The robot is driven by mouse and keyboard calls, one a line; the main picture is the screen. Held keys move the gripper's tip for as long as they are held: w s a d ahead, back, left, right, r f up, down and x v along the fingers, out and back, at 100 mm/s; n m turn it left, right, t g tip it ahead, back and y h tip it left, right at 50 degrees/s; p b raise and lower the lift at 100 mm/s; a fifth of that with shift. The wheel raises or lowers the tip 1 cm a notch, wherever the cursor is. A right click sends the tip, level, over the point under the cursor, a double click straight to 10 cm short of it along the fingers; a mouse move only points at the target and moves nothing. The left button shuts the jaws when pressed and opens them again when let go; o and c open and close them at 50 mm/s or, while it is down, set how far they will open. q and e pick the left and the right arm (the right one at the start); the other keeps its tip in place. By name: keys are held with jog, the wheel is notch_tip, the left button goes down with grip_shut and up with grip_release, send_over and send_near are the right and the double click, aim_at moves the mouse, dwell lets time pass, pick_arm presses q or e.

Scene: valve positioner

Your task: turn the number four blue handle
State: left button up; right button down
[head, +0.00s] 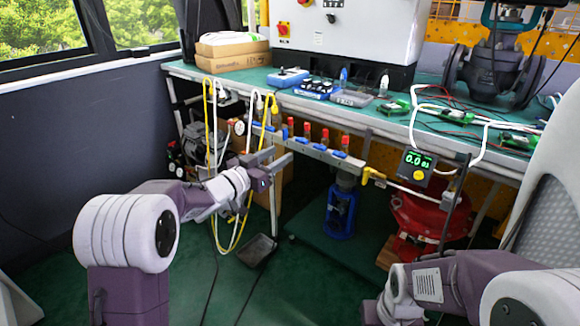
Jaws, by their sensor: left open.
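A row of short blue handles (304,142) with red-topped fittings (307,129) runs along a grey rail under the table's front edge. No numbers are legible, so I cannot tell for certain which handle is number four. The handle at the right end of the row (339,154) lies along the rail. My left gripper (288,149) is open, with its fingers pointing right toward the rail's left half. Its jaws are empty as far as I see, and it covers part of the rail there.
A green-topped table (240,76) carries boxes, blue devices and circuit boards. Yellow and white hoses (211,120) hang close to my left wrist. A yellow-handled valve (373,175) and a digital gauge (416,167) are right of the rail. A blue device (341,208) stands below.

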aim_at(300, 142)
pick_arm(q)
jog(key=shift+x, duration=4.55)
jog(key=shift+r, duration=0.1)
grip_shut()
